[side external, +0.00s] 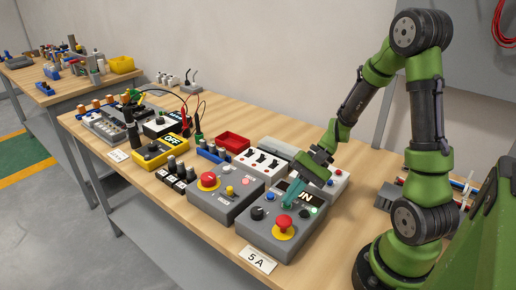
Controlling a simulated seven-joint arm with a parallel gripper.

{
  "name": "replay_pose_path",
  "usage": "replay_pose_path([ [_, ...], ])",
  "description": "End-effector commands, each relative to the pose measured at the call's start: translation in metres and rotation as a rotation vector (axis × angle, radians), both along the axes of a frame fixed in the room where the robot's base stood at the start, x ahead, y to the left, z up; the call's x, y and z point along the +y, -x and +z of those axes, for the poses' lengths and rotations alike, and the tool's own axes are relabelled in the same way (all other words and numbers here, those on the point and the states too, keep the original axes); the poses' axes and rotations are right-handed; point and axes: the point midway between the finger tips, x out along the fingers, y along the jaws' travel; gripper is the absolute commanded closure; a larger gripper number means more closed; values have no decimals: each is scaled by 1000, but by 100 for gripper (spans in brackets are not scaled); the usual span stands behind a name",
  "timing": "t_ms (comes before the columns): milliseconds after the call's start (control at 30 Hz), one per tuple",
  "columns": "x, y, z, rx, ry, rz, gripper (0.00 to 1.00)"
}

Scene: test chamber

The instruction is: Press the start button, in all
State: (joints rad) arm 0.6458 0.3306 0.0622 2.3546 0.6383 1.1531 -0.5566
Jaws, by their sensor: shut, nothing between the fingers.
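The control box (258,237) at the table's front edge has a red mushroom button on a yellow base (284,223), a blue button (270,197), a black knob (257,213) and a small green-white button (313,210) at its right. Any start label is too small to read. My gripper (289,207) is shut and empty, its teal fingers pointing down over the box's upper middle, just behind the red button. I cannot tell whether the fingertips touch the panel. The gripper partly hides a dark display with white characters and the controls beneath it.
A second grey box (226,205) with a red mushroom button stands close on the left. Behind are a white switch panel (263,164), a red bin (233,142) and a yellow box (160,155). A "5 A" card (256,259) lies in front. Bare tabletop shows at right.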

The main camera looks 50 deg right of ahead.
Motion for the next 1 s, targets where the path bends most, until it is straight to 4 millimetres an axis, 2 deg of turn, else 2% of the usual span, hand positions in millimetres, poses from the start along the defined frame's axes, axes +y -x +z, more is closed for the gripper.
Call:
replay_pose_path([
  [400, 0, 0, 17, 0, 1, 1, 100],
  [733, 0, 0, 20, -1, 1, 0, 100],
  [1000, 0, 0, 45, -3, 3, 1, 100],
])
